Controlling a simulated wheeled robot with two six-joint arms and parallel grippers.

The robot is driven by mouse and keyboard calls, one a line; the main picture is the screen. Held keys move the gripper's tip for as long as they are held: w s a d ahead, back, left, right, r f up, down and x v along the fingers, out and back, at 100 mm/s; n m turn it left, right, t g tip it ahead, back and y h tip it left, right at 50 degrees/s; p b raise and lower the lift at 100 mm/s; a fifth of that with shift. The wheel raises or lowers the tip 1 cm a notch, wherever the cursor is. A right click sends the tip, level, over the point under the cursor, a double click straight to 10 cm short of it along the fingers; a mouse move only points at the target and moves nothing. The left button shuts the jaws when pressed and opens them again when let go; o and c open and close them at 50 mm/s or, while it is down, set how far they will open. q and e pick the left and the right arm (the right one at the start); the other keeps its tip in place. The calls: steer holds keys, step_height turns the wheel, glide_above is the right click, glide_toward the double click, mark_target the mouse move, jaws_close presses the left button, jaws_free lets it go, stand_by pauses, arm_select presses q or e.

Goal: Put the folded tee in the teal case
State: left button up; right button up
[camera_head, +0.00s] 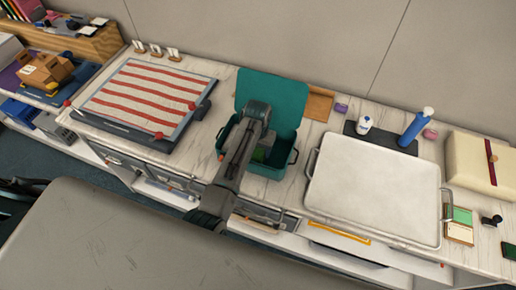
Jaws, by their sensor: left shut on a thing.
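The teal case (270,92) stands open on the counter, its lid raised at the back. My left arm reaches over the case from the front, and my left gripper (257,142) is down at the case's opening, mostly hidden by my own wrist. It is shut on a green folded cloth (263,153), which looks like the folded tee. The cloth shows only in part, inside the case's outline; I cannot tell whether it touches the case floor. My right gripper is out of view.
A red-and-white striped board (146,92) lies left of the case. A white tray (373,190) with handles is close on its right. Behind the tray are a blue bottle (417,129) and a white bottle (364,124). A cream box (478,163) stands far right.

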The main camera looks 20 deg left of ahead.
arm_select(q)
steer(key=shift+f, duration=0.55)
steer(key=shift+s, duration=0.1)
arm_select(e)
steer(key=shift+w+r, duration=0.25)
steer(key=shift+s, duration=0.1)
arm_select(q)
steer(key=o, duration=0.8)
steer(key=shift+f, duration=0.1)
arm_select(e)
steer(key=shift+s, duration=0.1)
arm_select(q)
step_height(320, 180, up, 10)
steer(key=b, duration=0.3)
steer(key=shift+f+b, duration=0.1)
steer(key=shift+b, duration=0.3)
steer(key=shift+r+p, duration=0.9)
steer(key=shift+r, duration=0.4)
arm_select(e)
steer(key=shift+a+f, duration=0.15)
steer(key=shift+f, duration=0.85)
